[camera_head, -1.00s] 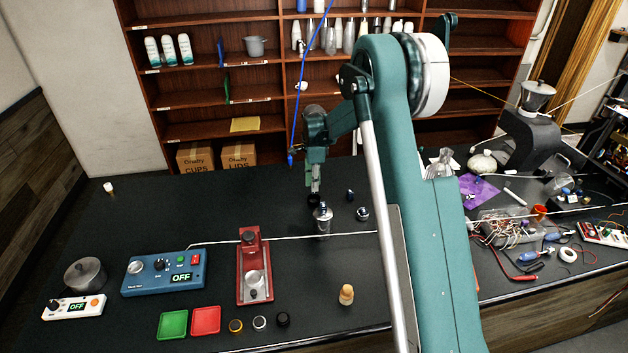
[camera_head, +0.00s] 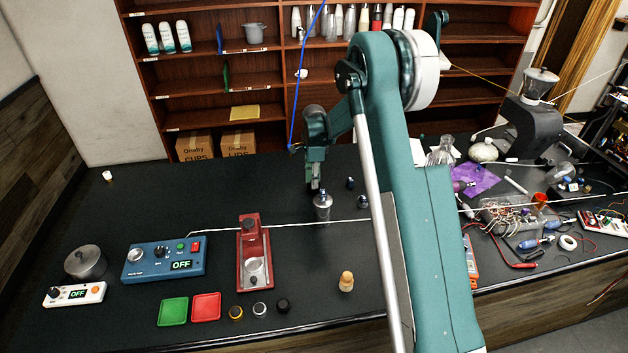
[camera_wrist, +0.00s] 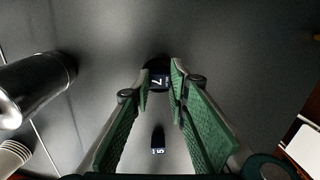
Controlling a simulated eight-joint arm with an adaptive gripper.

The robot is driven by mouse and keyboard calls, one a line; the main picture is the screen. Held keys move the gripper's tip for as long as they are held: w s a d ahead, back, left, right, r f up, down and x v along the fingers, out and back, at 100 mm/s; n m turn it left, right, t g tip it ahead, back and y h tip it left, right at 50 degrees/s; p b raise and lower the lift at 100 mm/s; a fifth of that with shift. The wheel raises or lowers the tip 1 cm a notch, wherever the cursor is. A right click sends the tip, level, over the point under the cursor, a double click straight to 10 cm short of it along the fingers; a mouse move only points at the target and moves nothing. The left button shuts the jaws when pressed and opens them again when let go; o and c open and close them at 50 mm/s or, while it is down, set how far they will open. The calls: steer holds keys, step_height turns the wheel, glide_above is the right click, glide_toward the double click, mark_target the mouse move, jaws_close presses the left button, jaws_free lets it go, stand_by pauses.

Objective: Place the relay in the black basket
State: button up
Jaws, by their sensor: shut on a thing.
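My gripper (camera_head: 314,186) points down over the far middle of the black counter. In the wrist view its green-padded fingers (camera_wrist: 162,78) are closed on a small dark round piece with a white "7" (camera_wrist: 158,75). I cannot tell whether this piece is the relay. A similar dark piece marked "5" (camera_wrist: 158,140) stands apart from the fingers. Two small dark pieces with bluish tops, one farther back (camera_head: 350,183) and one nearer (camera_head: 363,202), stand right of the gripper in the head view. I cannot make out a black basket.
A silver canister (camera_head: 322,207) stands just in front of the gripper; a metal cylinder shows in the wrist view (camera_wrist: 32,92). Nearer are a red stand (camera_head: 253,265), a blue control box (camera_head: 165,260), and green (camera_head: 173,311) and red trays (camera_head: 206,307).

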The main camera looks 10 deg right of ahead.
steer(key=o, duration=0.9)
steer(key=shift+r+p, duration=0.55)
steer(key=shift+r, duration=3)
